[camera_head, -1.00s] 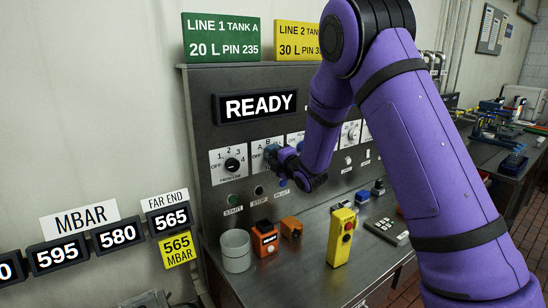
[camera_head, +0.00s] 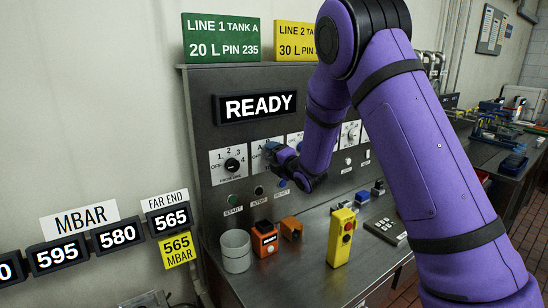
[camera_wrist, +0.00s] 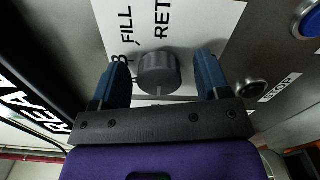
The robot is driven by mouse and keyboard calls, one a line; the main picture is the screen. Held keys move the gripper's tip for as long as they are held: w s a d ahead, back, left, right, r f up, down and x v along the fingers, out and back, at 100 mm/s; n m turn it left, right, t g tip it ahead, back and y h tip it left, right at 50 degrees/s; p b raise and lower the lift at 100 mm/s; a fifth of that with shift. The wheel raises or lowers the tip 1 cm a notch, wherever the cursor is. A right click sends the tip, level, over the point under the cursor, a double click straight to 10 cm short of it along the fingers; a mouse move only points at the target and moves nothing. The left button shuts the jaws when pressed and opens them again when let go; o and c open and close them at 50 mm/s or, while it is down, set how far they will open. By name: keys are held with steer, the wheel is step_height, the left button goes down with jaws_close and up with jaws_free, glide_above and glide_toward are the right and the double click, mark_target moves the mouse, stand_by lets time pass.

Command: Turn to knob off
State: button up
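A dark round knob (camera_wrist: 158,74) on a white plate shows in the wrist view, with the words FILL and RET and a letter B near it. My gripper (camera_wrist: 165,68) is open, with one blue finger on each side of the knob and a gap visible on both sides. In the head view my gripper (camera_head: 272,153) is at the second plate of the panel (camera_head: 205,110), and it hides that plate's knob. The first plate's black knob (camera_head: 232,165), with OFF and numbers around it, is uncovered to the left.
A READY display (camera_head: 255,106) is above the knobs. Small buttons line the panel below them. A grey cup (camera_head: 236,252), an orange box (camera_head: 265,240) and a yellow control box (camera_head: 342,237) stand on the metal bench. My arm covers the panel's right part.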

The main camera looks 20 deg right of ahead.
steer(key=shift+s, duration=0.1)
steer(key=v, duration=1)
steer(key=shift+s, duration=0.3)
steer(key=shift+d+r, duration=0.15)
steer(key=s+d+r+m+g+h, duration=0.5)
steer(key=s+r+m, duration=0.6)
steer(key=s+m, duration=0.15)
steer(key=s+a+r+m+g, duration=0.1)
steer(key=s+m+g, duration=0.6)
steer(key=s, duration=1.9)
steer(key=r+m, duration=0.1)
steer(key=m, duration=0.4)
steer(key=shift+a+r+h, duration=0.2)
steer(key=shift+a+h, duration=0.1)
steer(key=shift+a, duration=0.1)
